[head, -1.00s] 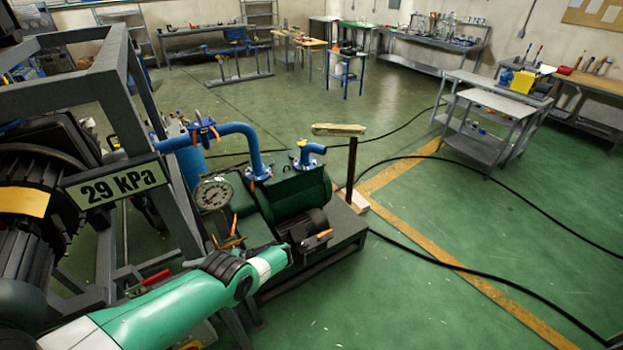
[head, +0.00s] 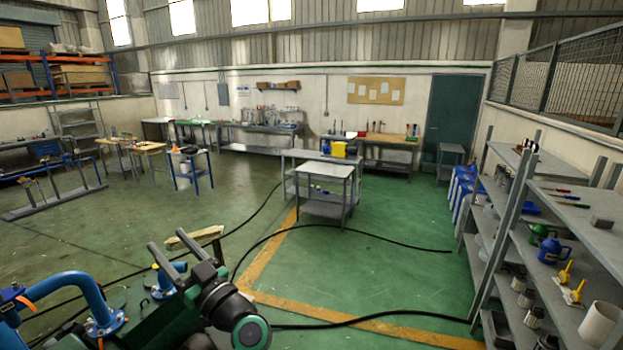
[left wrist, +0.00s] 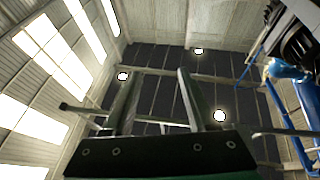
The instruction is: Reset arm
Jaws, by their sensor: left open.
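My left gripper (head: 168,246) is in the lower left of the head view, in front of the green pump (head: 118,312) with blue pipes (head: 82,284). Its two grey fingers stand apart and point upward, with nothing between them. In the left wrist view the same fingers (left wrist: 156,80) point at the ceiling and are empty. The wrist hides part of the pump. My right gripper is not in view.
A grey shelf rack (head: 535,240) with jugs and cans stands at the right. Grey tables (head: 325,170) stand mid-room. Black hoses (head: 330,226) cross the open green floor (head: 390,275). A blue pipe (left wrist: 285,72) shows at the right of the wrist view.

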